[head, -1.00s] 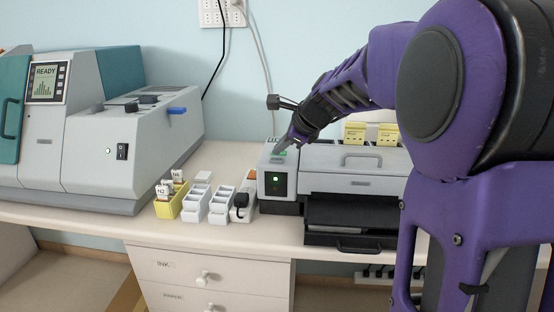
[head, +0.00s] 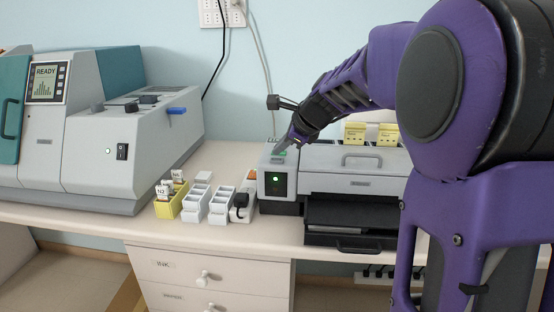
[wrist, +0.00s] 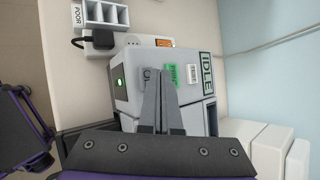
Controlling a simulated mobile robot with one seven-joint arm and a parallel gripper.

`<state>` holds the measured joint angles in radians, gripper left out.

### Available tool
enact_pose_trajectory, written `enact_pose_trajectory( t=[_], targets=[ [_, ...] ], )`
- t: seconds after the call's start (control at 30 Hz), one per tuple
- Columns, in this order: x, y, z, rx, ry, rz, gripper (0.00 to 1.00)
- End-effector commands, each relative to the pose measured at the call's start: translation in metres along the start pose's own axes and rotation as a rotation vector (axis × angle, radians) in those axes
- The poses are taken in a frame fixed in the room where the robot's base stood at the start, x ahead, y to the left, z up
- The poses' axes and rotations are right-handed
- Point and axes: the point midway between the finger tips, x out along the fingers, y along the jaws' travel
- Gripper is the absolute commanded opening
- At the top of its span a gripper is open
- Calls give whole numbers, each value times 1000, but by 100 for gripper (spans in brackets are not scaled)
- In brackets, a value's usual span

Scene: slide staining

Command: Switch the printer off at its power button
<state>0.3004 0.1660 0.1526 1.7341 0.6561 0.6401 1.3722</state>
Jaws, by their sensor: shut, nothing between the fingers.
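The printer (head: 345,183) stands on the bench right of centre in the head view. Its left end has a dark front panel with a lit green light (head: 275,179). In the wrist view, the printer's top (wrist: 135,59) carries a dark power symbol (wrist: 147,76), a green label (wrist: 171,76) and a display reading IDLE (wrist: 207,73). My gripper (head: 281,148) is shut and empty, pointing down at the top of the printer's left end. In the wrist view, its fingertips (wrist: 160,72) lie between the power symbol and green label, partly covering that area. I cannot tell whether they touch the surface.
A power strip (head: 243,205) with a black plug sits just left of the printer. White slide racks (head: 221,206) and a yellow rack (head: 168,206) stand further left. A large grey machine (head: 125,140) reading READY fills the left side. A wall lies behind.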

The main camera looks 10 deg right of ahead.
Motion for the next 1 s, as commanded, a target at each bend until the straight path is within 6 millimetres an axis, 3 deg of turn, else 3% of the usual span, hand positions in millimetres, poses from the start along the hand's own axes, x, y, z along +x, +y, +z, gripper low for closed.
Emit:
enact_pose_trajectory(
  t=[1.0],
  targets=[
    [6, 5, -5, 0, 0, 0, 0]
  ],
)
